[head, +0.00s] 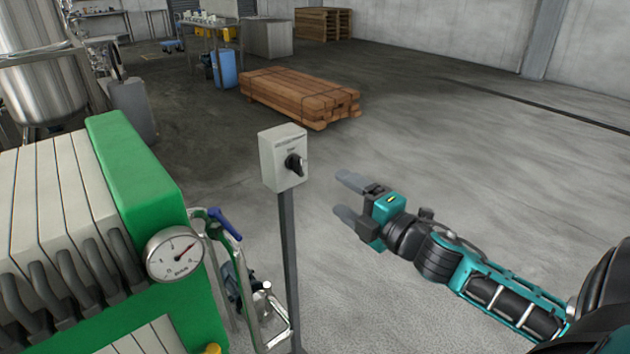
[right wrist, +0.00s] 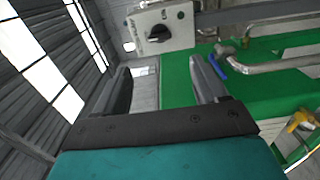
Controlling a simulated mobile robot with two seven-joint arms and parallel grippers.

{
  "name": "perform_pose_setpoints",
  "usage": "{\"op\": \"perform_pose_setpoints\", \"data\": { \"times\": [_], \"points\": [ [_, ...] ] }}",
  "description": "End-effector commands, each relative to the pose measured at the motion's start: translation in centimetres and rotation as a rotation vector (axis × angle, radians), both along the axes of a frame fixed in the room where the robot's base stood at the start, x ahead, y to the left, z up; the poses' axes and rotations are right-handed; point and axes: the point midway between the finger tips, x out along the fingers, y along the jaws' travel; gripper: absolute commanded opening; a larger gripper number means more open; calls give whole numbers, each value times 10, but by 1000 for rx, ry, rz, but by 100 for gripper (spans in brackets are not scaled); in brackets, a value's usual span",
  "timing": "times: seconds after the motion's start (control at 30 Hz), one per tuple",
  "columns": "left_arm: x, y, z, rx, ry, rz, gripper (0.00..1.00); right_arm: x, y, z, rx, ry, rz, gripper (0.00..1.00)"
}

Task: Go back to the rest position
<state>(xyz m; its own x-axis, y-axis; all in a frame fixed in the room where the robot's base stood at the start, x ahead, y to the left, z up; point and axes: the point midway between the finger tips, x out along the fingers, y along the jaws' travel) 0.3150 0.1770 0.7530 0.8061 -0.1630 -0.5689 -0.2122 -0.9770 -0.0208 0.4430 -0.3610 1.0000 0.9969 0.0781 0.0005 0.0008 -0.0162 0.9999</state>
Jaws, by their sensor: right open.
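My right gripper (head: 345,198) is open and empty, its two fingers apart. It hangs in free air to the right of a grey switch box (head: 282,158) on a post, with a visible gap between them. The box carries a black rotary knob (head: 295,165). In the right wrist view, the open fingers (right wrist: 165,88) show with nothing between them, and the switch box (right wrist: 160,27) lies beyond them at the top. My left gripper does not show in either view.
A green plate machine (head: 140,165) with a pressure gauge (head: 174,254) and a blue-handled pipe (head: 222,222) stands at the left. A stack of timber (head: 300,97) lies behind the post. The floor at the right is clear. A steel tank (head: 40,85) stands at the far left.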

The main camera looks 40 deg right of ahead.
Motion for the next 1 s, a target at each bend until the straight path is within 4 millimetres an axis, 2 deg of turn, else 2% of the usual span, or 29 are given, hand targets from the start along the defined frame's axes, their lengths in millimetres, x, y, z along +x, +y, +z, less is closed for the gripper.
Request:
{"op": "perform_pose_setpoints", "data": {
  "times": [0.23,0.27,0.37,0.47,0.5,0.6,0.7,0.83,0.9,1.0],
  "points": [
    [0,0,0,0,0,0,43,-1,1,-4,17,8,-3,72],
    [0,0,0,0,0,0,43,-2,1,-9,37,19,-8,72],
    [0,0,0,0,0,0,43,-11,9,-43,182,93,-38,72],
    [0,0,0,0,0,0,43,-31,29,-98,437,217,-94,72],
    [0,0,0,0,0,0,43,-41,42,-121,554,274,-122,72],
    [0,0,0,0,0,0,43,-68,80,-174,839,410,-197,72],
    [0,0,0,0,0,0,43,-94,120,-211,1078,526,-266,72],
    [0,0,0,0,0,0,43,-117,162,-238,1292,629,-333,72],
    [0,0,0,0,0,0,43,-124,176,-244,1355,660,-352,72],
    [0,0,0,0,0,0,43,-128,184,-248,1396,679,-366,72]
  ]
}}
